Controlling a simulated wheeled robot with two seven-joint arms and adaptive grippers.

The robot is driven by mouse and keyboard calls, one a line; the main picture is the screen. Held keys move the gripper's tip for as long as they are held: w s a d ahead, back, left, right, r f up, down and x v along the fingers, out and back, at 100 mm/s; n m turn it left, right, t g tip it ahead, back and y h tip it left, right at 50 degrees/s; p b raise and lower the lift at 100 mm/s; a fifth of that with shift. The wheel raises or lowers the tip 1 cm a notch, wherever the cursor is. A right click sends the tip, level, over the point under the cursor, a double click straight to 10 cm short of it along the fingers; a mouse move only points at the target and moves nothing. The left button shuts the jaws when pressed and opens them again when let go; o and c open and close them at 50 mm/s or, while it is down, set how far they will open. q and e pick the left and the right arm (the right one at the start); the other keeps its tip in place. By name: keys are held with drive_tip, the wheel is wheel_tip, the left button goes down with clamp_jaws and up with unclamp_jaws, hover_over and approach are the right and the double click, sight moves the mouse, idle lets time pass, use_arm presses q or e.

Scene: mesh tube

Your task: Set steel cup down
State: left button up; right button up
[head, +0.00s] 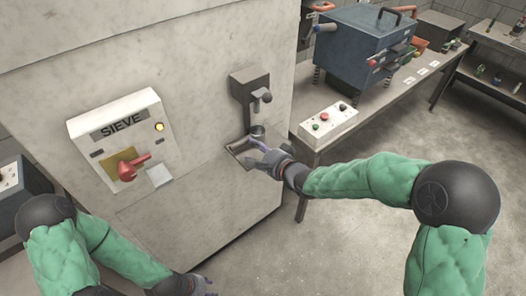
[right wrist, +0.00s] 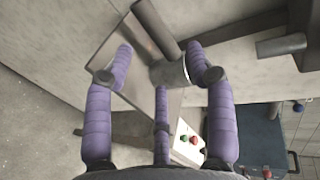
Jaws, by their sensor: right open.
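The steel cup (head: 257,130) is a small grey cylinder at the small ledge (head: 240,147) below the tap (head: 262,97) on the big pale machine. My right gripper (head: 262,152) is at the ledge, just in front of the cup. In the right wrist view the cup (right wrist: 169,73) shows between and beyond the spread purple fingers (right wrist: 165,70); the fingers are open. I cannot tell whether any finger touches it. My left gripper (head: 205,284) is at the bottom edge of the head view, partly cut off, away from the cup.
A white SIEVE panel (head: 122,135) with a red handle (head: 128,170) is on the machine's face, left of the tap. To the right, a bench (head: 385,103) holds a button box (head: 327,122) and a blue machine (head: 355,50). The floor (head: 345,235) is clear.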

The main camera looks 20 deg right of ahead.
drive_tip(key=s+a+f+n+g+h, duration=0.1)
drive_tip(key=s+f+n+g, duration=0.3)
drive_tip(key=f, duration=0.5)
drive_tip(key=s+a+f+n+g, duration=0.15)
drive_tip(key=s+f, duration=0.35)
drive_tip(key=f, duration=0.5)
drive_tip(key=s+a+f+n+g, duration=0.2)
drive_tip(key=s+f+n+g, duration=0.1)
drive_tip(key=s+f, duration=0.4)
drive_tip(key=s+a+f+n+g, duration=0.2)
drive_tip(key=s+f+n+g, duration=0.1)
drive_tip(key=s+f, duration=0.5)
drive_tip(key=shift+s+a+g+p, duration=0.35)
drive_tip(key=shift+s+g+p, duration=0.05)
drive_tip(key=shift+s+g, duration=0.5)
